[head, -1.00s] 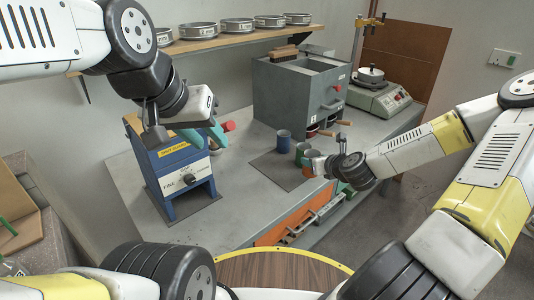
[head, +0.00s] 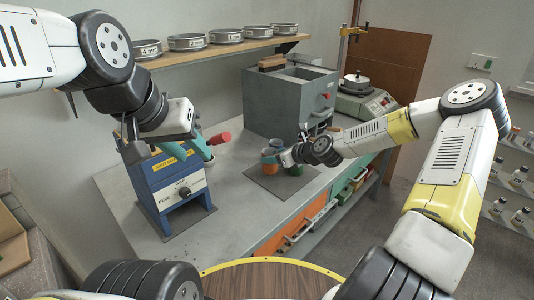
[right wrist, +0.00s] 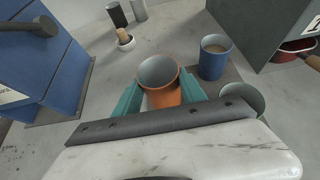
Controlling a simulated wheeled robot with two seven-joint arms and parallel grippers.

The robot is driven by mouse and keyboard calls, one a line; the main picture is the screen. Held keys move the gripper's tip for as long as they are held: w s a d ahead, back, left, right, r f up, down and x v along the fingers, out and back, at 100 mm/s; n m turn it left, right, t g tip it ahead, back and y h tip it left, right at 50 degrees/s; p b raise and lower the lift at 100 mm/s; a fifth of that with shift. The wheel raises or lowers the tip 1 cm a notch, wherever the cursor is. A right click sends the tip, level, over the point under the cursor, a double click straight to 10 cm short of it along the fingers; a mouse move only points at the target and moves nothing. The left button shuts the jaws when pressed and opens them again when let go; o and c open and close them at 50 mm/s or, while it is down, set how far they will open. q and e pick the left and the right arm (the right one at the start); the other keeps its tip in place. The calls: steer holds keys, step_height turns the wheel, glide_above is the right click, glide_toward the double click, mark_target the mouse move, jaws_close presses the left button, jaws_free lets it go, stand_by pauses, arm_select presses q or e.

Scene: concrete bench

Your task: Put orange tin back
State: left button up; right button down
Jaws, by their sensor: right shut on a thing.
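The orange tin (right wrist: 160,80) is upright between the teal fingers of my right gripper (right wrist: 162,100), which is shut on it. In the head view the orange tin (head: 269,157) shows just left of the right gripper (head: 280,157), by the mat's left part. I cannot tell its height above the bench. A blue tin (right wrist: 214,58) stands behind it to the right; a green tin (right wrist: 244,97) is partly hidden by my gripper. My left gripper (head: 192,148) is by the blue machine's top, its teal fingers apart.
A dark mat (head: 265,187) lies under the tins, with bare bench (head: 235,205) to its left. The blue machine (head: 172,188) stands left and a large grey box (head: 285,103) behind. A small pot with a brush (right wrist: 124,40) stands further back.

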steer(key=shift+w+a+f, duration=0.15)
steer(key=shift+w+a, duration=0.75)
steer(key=shift+w, duration=0.25)
steer(key=shift+w+a+f, duration=0.1)
steer(key=shift+f, duration=0.8)
steer(key=shift+w+a+f, duration=0.1)
steer(key=shift+f, duration=0.8)
steer(key=shift+f, duration=0.1)
steer(key=c, duration=0.7)
jaws_free()
steer(key=shift+o, duration=0.2)
